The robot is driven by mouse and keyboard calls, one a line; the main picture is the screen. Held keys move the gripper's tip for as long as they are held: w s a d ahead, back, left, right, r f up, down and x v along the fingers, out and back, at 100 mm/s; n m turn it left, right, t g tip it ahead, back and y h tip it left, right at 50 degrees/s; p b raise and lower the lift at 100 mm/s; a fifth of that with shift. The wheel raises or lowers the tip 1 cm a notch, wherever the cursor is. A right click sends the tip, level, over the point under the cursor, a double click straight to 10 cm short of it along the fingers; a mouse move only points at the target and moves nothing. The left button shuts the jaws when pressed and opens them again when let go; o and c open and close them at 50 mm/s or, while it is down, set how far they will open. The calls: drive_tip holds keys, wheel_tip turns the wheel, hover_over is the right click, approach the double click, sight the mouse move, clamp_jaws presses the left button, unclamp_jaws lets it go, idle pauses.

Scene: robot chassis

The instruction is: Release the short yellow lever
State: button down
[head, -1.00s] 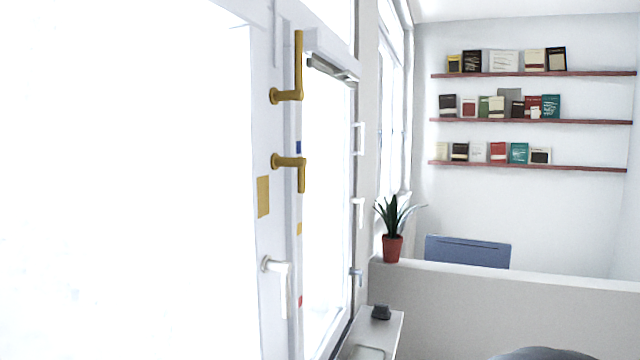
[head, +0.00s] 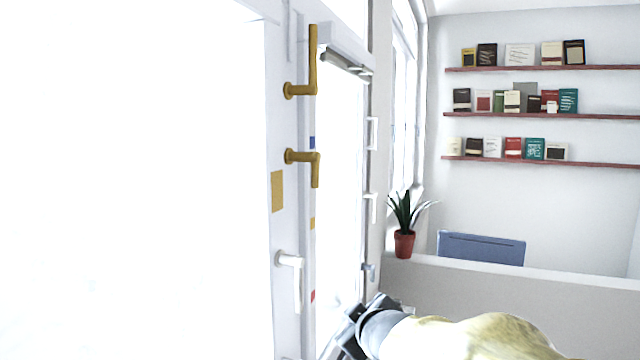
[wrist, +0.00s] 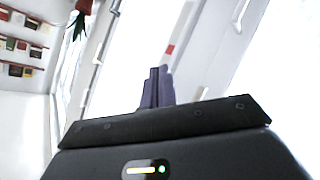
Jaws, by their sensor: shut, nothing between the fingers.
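The short yellow lever (head: 316,170) is on the white window frame in the head view, its grip hanging straight down from its round mount. A longer yellow lever (head: 313,62) is above it, its grip pointing up. My gripper (head: 338,346) is low in the head view, well below and a little right of the short lever, apart from it; its tips are hard to make out there. In the wrist view its dark fingers (wrist: 156,88) are together with nothing between them. Neither yellow lever is clearly visible in the wrist view.
A white handle (head: 297,278) is on the frame below the short lever. A potted plant (head: 404,243) stands on a low wall (head: 500,300) to the right. Book shelves (head: 540,114) are on the back wall. The space right of the levers looks free.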

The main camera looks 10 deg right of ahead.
wheel_tip(320, 180, up, 25)
drive_tip(key=s+a+n+t+y, duration=0.2)
drive_tip(key=n+y, duration=0.5)
drive_tip(key=n, duration=0.8)
drive_tip(key=shift+s+a+t, duration=0.2)
drive_tip(key=shift+a+t, duration=0.25)
drive_tip(key=shift+t, duration=0.65)
drive_tip(key=shift+r, duration=0.1)
drive_tip(key=p, duration=0.3)
approach(315, 183)
drive_tip(key=w+a+r, duration=0.1)
drive_tip(key=w+a, duration=0.2)
drive_tip(key=a, duration=0.2)
drive_tip(key=w+d, duration=0.1)
drive_tip(key=w+d+p, duration=0.1)
drive_tip(key=w, duration=0.1)
drive_tip(key=shift+r+p, duration=0.1)
drive_tip(key=shift+p, duration=0.2)
